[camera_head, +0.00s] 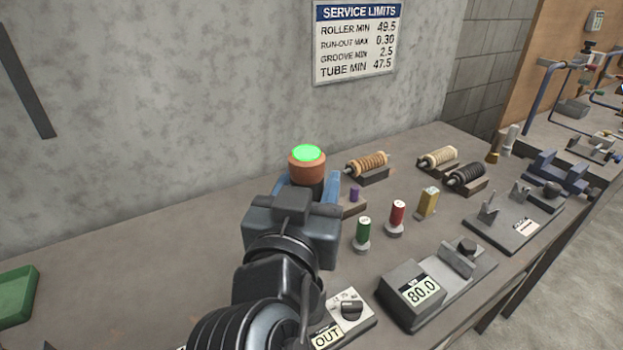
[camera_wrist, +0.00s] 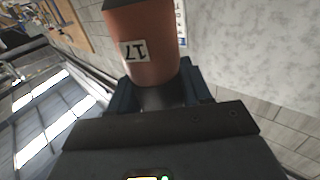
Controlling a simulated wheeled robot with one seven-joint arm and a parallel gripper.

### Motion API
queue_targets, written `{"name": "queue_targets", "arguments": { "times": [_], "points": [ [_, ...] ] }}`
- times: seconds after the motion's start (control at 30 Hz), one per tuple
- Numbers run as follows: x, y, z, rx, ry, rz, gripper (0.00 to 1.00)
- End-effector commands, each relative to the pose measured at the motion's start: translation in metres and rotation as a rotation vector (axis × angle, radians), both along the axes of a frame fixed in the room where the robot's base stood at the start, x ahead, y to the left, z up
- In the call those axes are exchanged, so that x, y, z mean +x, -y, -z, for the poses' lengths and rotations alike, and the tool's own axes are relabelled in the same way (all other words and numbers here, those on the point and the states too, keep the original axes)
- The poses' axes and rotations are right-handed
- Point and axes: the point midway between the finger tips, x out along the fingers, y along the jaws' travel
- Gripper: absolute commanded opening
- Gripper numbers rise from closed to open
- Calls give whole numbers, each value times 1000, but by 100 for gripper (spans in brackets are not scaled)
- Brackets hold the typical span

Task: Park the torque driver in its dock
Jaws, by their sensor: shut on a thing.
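My gripper (camera_head: 310,186) is shut on an orange-brown cylinder with a glowing green top, which looks like the torque driver (camera_head: 307,167). It is held upright above the bench, in front of the grey wall. In the wrist view the torque driver (camera_wrist: 145,40) shows a white label reading 17, and its dark lower part sits between the blue fingers of my gripper (camera_wrist: 158,93). Its lower end is hidden by my gripper in the head view. I cannot tell which fixture is the dock; my arm hides part of the bench.
Beyond to the right stand a purple-topped piece (camera_head: 354,194), a green cylinder (camera_head: 363,229), a red one (camera_head: 397,212) and a yellow one (camera_head: 428,201). Several rollers lie in cradles behind. An 80.0 display unit (camera_head: 414,292) and a dial box (camera_head: 349,309) stand in front. The bench's left is mostly clear.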

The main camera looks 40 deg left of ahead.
Motion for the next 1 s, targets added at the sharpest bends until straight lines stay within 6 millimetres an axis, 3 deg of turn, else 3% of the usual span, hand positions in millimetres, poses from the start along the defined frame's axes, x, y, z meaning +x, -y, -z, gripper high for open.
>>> {"name": "queue_targets", "arguments": {
  "times": [0.6,1.0],
  "points": [
    [0,0,50,1,3,0,6],
    [0,0,52,1,3,0,6]
  ]
}}
